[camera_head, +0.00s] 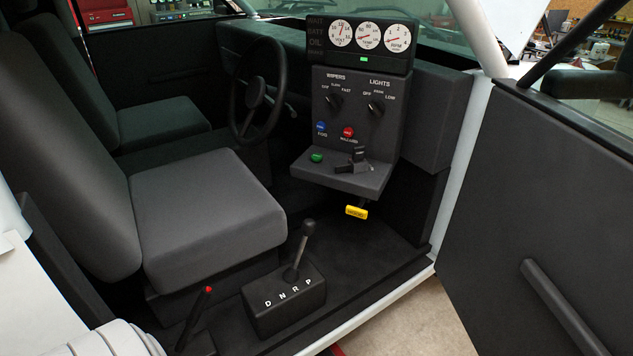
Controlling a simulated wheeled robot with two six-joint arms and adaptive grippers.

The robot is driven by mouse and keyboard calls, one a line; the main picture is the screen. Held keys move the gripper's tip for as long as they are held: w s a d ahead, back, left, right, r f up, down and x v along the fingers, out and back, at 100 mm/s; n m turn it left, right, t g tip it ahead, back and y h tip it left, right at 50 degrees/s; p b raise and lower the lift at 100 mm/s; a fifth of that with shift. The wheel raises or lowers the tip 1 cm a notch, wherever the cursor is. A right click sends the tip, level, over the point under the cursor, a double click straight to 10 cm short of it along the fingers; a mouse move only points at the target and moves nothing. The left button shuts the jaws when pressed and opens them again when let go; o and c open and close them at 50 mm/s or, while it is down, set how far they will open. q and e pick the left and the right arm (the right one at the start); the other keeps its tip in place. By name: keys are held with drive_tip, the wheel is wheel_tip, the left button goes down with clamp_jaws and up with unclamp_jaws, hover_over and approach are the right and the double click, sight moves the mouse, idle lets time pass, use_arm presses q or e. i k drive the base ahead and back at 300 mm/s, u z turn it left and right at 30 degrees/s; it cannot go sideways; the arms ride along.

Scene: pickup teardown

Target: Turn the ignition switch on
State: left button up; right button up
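The control panel (345,108) stands in the vehicle's cab, right of the steering wheel. Higher up are the wipers knob (334,100), the lights knob (376,106), a blue button (321,127) and a red button (348,132). A small green light (364,59) glows below the gauges.
The steering wheel (259,90) and grey seat (205,210) are left of the panel. A gear shifter (299,252) and red-tipped lever (194,315) rise below. A yellow handle (356,212) hangs under the ledge. The open door (545,215) bounds the right.

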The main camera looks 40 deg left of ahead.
sight(362, 166)
drive_tip(key=z, duration=0.1)
drive_tip(key=k, duration=0.45)
drive_tip(key=u, duration=0.7)
drive_tip(key=i, duration=1.4)
drive_tip(key=z, duration=0.65)
